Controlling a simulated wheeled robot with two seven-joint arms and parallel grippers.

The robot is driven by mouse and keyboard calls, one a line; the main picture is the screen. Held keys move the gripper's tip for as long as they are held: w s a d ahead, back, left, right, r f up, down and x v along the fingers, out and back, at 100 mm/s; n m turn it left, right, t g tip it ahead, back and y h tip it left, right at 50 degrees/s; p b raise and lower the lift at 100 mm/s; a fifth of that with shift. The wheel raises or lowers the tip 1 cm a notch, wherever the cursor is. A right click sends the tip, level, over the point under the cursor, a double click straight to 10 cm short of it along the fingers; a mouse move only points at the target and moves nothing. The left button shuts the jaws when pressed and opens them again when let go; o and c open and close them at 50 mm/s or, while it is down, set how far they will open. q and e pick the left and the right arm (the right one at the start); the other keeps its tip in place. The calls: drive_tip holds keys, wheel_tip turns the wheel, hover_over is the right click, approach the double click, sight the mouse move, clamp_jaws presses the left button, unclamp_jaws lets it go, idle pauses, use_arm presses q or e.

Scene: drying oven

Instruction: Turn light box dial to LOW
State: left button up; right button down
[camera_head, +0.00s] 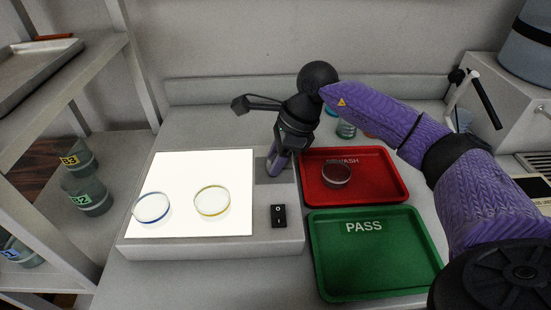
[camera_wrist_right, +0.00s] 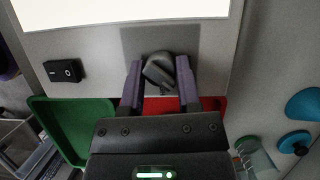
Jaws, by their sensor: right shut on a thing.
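The light box (camera_head: 216,246) stands on the bench with its white panel (camera_head: 200,170) brightly lit. Its dial (camera_wrist_right: 158,70) is a dark grey knob on the box's top, beside the panel. In the wrist view it sits between the two purple fingers of my right gripper (camera_wrist_right: 159,82), which is shut on it. In the head view my right gripper (camera_head: 277,164) reaches down at the box's back right corner and hides most of the dial. I cannot read any setting mark around the dial. My left gripper is not in view.
Two petri dishes, one blue-rimmed (camera_head: 152,208) and one yellow-rimmed (camera_head: 212,201), rest on the panel. A black rocker switch (camera_head: 278,216) is at the box's front right. A red tray (camera_head: 380,188) holding a dish and a green PASS tray (camera_head: 375,260) lie right of it. Shelves stand left.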

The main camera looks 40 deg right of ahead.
drive_tip(key=n, duration=0.2)
drive_tip(key=n+g+b, duration=0.1)
drive_tip(key=n, duration=0.1)
drive_tip(key=shift+w+n+g+y, duration=0.1)
drive_tip(key=shift+n+g+y, duration=0.2)
drive_tip(key=shift+n+g+b, duration=0.4)
drive_tip(key=shift+n+b, duration=0.15)
drive_tip(key=shift+n, duration=0.45)
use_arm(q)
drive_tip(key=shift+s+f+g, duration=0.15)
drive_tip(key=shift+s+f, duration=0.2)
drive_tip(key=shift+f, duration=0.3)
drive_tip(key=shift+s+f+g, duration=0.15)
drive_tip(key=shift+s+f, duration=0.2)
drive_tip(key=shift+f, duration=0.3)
use_arm(e)
drive_tip(key=shift+n+g, duration=0.3)
drive_tip(key=shift+n, duration=0.5)
use_arm(q)
drive_tip(key=shift+b, duration=0.3)
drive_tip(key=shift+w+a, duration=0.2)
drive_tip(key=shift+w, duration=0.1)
use_arm(e)
drive_tip(key=shift+c, duration=1.6)
unclamp_jaws()
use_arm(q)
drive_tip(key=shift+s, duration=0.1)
